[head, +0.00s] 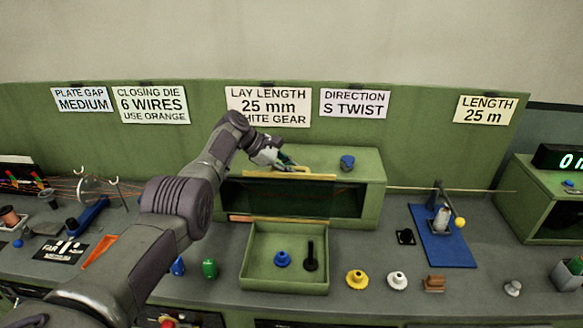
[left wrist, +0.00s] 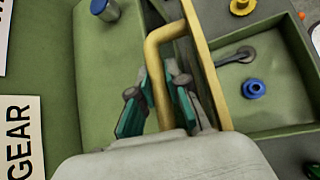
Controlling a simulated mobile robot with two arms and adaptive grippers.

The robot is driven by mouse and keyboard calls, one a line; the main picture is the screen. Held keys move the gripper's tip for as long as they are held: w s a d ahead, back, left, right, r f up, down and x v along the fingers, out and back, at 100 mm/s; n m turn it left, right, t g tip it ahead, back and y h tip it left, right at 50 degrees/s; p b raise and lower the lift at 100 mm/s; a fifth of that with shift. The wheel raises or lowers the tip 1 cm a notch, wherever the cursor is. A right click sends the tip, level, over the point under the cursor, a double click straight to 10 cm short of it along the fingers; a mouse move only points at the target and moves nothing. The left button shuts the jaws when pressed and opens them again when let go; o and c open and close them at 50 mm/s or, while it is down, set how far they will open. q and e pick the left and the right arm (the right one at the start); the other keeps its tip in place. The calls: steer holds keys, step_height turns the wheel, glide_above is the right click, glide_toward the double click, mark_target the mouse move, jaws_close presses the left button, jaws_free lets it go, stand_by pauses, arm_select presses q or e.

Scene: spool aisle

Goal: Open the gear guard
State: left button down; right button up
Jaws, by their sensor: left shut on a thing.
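The gear guard shows as a yellow bar (head: 262,175) along the top front edge of a green gear box (head: 372,177). Its yellow handle (left wrist: 157,75) is a bent rod joined to the bar. Below the bar is a dark, glassy-looking front; I cannot tell how much of it is clear panel and how much is opening. My left gripper (head: 287,164) is above the box front, shut on the handle, with its green-padded fingers on either side of the rod in the left wrist view (left wrist: 160,105). My right gripper is not in view.
A green tray (head: 245,268) in front of the box holds a blue gear (head: 282,259) and a dark tool (head: 311,257). Yellow (head: 357,279) and white (head: 397,280) gears lie on the bench to its right. A blue knob (head: 347,162) stands on the box top.

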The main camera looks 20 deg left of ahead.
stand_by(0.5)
arm_select(q)
steer(key=c, duration=1.1)
jaws_free()
steer(key=shift+c, duration=0.2)
steer(key=shift+a, duration=0.1)
steer(key=v, duration=1.1)
steer(key=shift+a+r, duration=0.25)
steer(key=shift+a, duration=0.05)
steer(key=shift+s+f, duration=0.1)
